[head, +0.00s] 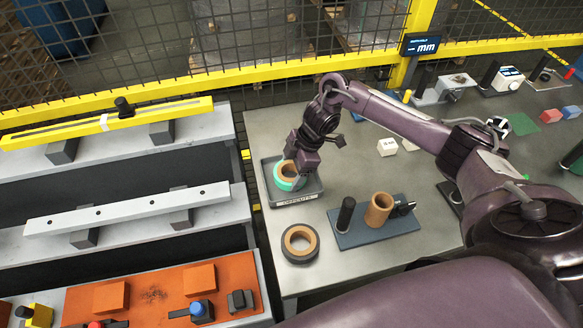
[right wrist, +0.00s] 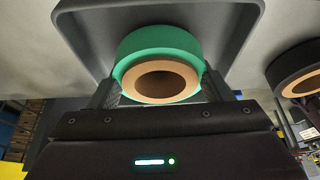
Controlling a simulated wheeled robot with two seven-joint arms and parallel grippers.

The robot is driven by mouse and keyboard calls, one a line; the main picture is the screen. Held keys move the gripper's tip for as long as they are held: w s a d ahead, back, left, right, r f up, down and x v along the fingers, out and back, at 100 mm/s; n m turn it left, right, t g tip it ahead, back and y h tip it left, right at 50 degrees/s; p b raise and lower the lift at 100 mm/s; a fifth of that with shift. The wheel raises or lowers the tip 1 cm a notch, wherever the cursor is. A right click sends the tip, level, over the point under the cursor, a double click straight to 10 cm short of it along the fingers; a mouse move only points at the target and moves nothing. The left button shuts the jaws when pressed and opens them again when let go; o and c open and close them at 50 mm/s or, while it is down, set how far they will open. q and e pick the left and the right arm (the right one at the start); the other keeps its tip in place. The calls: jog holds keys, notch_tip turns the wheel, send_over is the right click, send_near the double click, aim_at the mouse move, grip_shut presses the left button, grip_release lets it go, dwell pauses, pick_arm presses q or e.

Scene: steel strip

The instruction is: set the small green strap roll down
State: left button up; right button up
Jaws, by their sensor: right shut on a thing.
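The small green strap roll (head: 289,182), green outside with a tan core, is at the grey tray (head: 310,191) on the bench. My right gripper (head: 298,170) comes down over it from above. In the right wrist view the green roll (right wrist: 158,44) sits between the two fingers (right wrist: 165,88), which are shut on it. The tray (right wrist: 80,35) lies behind the roll there. I cannot tell whether the roll touches the tray floor. My left gripper is not in view.
A dark strap roll with a tan core (head: 300,244) lies in front of the tray. A blue-grey stand (head: 362,236) with a black post and tan cylinder (head: 379,209) is to the right. A white block (head: 387,147) stands farther back. The bench between is clear.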

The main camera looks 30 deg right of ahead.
jog(key=shift+f, duration=0.3)
dwell(0.4)
jog(key=o, duration=1.1)
jog(key=shift+d+r, duration=0.2)
jog(key=shift+r, duration=0.15)
jog(key=b+v, duration=0.1)
jog(key=v, duration=0.6)
jog(key=shift+a, duration=0.1)
